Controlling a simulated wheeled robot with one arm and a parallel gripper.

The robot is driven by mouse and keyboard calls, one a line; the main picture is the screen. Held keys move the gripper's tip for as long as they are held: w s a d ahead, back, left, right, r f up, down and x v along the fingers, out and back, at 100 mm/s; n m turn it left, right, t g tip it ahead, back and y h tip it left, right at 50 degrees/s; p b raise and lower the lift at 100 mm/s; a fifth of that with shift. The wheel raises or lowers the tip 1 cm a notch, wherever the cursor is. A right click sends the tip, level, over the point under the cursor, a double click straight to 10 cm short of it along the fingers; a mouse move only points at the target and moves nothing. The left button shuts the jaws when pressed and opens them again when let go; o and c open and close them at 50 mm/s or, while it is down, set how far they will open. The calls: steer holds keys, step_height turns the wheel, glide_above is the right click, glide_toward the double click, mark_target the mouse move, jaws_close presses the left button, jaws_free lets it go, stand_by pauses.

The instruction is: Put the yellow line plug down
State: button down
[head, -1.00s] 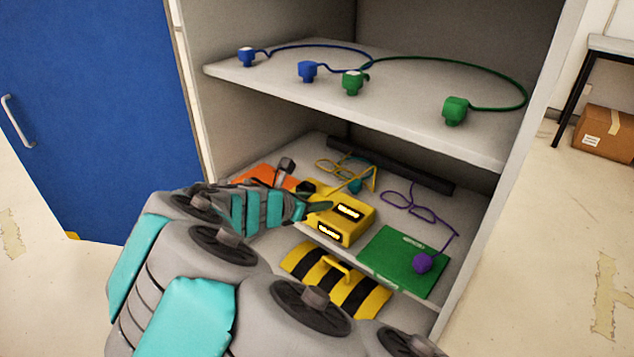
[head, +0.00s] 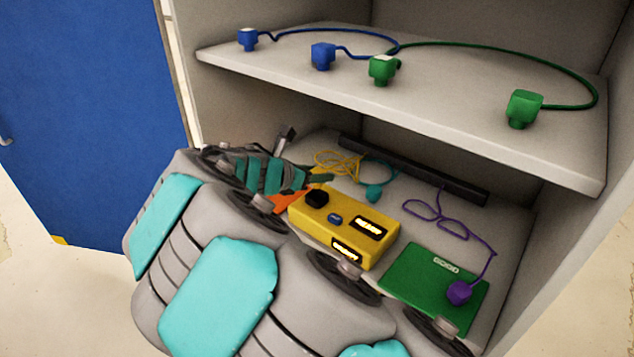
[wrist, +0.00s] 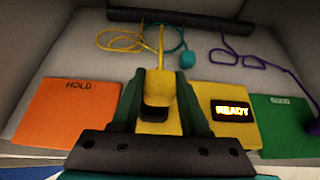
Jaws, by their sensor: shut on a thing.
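My gripper (wrist: 157,100) is shut on the yellow line plug (wrist: 158,82) in the wrist view. The plug sits between the two dark teal fingers, its yellow cord running back to a loop on the lower shelf. In the head view my gripper (head: 325,178) is by the left part of the lower shelf, and the plug cannot be made out there. An orange HOLD pad (wrist: 75,108) lies left of the gripper. A yellow box (wrist: 225,92) with a lit READY display is beside and behind the right finger. Whether the plug touches anything below is unclear.
A green pad (head: 420,272) lies to the right with a purple plug (head: 459,293) on it. A teal plug (head: 374,193) lies behind the yellow box. A dark bar (head: 410,170) runs along the back. The upper shelf (head: 450,115) overhangs, bearing blue and green plugs.

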mark_target(317, 186)
steer(key=shift+w+f+b, duration=0.15)
steer(key=shift+f+b, duration=0.8)
steer(key=shift+b, duration=0.15)
steer(key=shift+w+f+b, duration=0.1)
steer(key=shift+f+b, duration=0.8)
steer(key=shift+b, duration=0.2)
steer(key=shift+r, duration=0.1)
steer(key=shift+f, duration=0.25)
steer(key=shift+c, duration=2.1)
jaws_free()
steer(key=shift+a+r, duration=0.15)
steer(key=shift+r, duration=0.15)
steer(key=p+v, duration=0.1)
steer(key=v, duration=1.1)
